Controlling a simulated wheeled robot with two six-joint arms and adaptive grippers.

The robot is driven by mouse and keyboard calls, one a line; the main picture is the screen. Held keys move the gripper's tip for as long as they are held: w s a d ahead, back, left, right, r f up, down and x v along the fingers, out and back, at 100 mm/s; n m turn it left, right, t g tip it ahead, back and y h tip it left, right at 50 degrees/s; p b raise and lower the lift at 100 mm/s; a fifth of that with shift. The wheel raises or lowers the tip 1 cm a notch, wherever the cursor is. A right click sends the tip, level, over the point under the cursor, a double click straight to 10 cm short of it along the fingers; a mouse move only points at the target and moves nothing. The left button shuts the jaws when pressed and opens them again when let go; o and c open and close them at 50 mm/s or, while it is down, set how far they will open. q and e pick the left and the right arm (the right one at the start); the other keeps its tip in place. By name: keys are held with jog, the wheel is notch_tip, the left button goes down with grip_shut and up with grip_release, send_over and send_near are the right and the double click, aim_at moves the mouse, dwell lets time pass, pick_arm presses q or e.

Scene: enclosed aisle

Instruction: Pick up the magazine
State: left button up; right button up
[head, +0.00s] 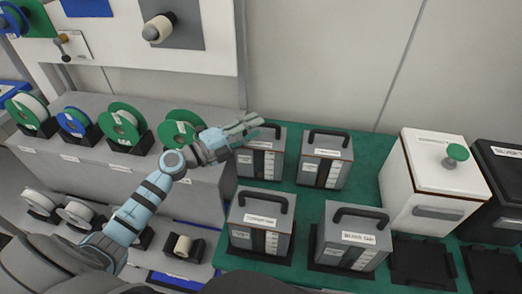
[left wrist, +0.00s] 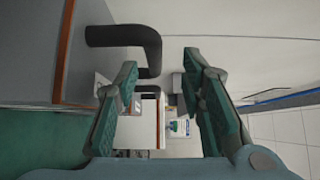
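Several grey magazines with black handles and white labels stand on a green mat (head: 310,205): one at back left (head: 262,160), one at back right (head: 326,165), one at front left (head: 262,228) and one at front right (head: 352,245). My left gripper (head: 252,127) is at the upper left of the back-left magazine, close to its handle. In the left wrist view its fingers (left wrist: 160,72) are spread, with nothing held between them. A black handle (left wrist: 150,50) shows just ahead of the fingertips, on a grey box at left. Contact cannot be told. My right gripper is out of view.
A white bin (head: 430,185) with a green knob and a black bin (head: 502,185) stand at right. Empty black trays (head: 422,265) lie in front. Green and blue spools (head: 122,122) line a grey shelf at left. A wall stands behind.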

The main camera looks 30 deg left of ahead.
pick_arm(q)
jog(key=x, duration=0.3)
jog(key=shift+w+a+f, duration=0.1)
jog(key=shift+w+f, duration=0.1)
jog(key=shift+w, duration=0.15)
jog(key=shift+w+f, duration=0.15)
jog(key=shift+w, duration=0.15)
jog(key=shift+s, duration=0.25)
jog(key=c, duration=0.8)
grip_shut()
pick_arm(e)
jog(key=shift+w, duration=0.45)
